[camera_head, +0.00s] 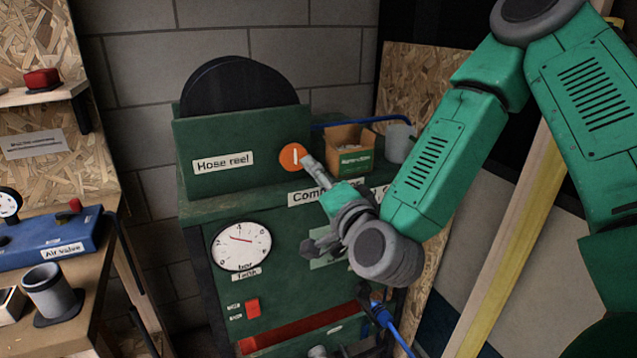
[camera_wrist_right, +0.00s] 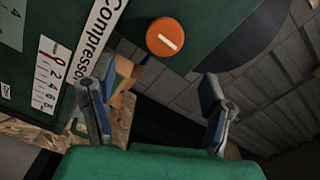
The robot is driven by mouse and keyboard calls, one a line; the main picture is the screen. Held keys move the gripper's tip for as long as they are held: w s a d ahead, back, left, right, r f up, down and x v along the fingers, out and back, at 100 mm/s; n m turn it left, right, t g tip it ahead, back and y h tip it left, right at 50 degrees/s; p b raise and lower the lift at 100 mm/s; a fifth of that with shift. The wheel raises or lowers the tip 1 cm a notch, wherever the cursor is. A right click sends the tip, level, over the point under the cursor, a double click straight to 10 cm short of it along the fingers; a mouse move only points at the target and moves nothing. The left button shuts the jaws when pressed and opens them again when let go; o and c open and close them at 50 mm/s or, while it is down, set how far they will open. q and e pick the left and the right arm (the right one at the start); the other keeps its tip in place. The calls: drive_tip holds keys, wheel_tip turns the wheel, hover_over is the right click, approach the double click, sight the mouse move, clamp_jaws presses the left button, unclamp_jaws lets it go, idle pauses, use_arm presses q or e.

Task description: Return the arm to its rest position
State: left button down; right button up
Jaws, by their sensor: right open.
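My right arm (camera_head: 430,160) is green and grey and reaches in from the upper right in the head view. Its right gripper (camera_head: 308,203) is in front of the green compressor cabinet (camera_head: 290,225), with its fingers spread and nothing seen between them. One fingertip appears close to the orange round knob (camera_head: 291,157); whether they touch cannot be told there. In the right wrist view the open gripper (camera_wrist_right: 158,75) has a finger on each side, and the orange knob (camera_wrist_right: 165,37) with its white bar lies beyond, apart from both fingers. My left gripper is not in view.
A cardboard box (camera_head: 350,150) and a grey cup (camera_head: 400,143) stand on the cabinet beside my forearm. The hose reel (camera_head: 225,150) is behind. A bench with a blue air valve block (camera_head: 50,245) is at left. A yellow post (camera_head: 510,235) stands at right.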

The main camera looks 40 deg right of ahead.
idle(0.4)
drive_tip(key=s+a+f+n+g+y, duration=0.2)
drive_tip(key=s+a+f+n+g, duration=0.1)
drive_tip(key=f, duration=0.6)
drive_tip(key=s+a+f+n+g+y+b, duration=0.1)
drive_tip(key=s+a+f+n+g, duration=0.2)
drive_tip(key=f, duration=0.5)
drive_tip(key=s+a+f+n+g+y, duration=0.2)
drive_tip(key=s+f+n, duration=0.15)
drive_tip(key=f, duration=0.55)
drive_tip(key=s+f+n+g, duration=0.3)
drive_tip(key=s+f, duration=0.3)
drive_tip(key=s, duration=0.3)
drive_tip(key=s+d+f+n+g, duration=0.1)
drive_tip(key=s+f+n+g, duration=0.3)
drive_tip(key=s, duration=0.5)
wheel_tip(320, 180, down, 2)
drive_tip(key=shift+s+f+g+h+b, duration=0.15)
drive_tip(key=shift+f+g+h+b, duration=0.25)
drive_tip(key=shift+g, duration=0.5)
drive_tip(key=shift+r, duration=0.1)
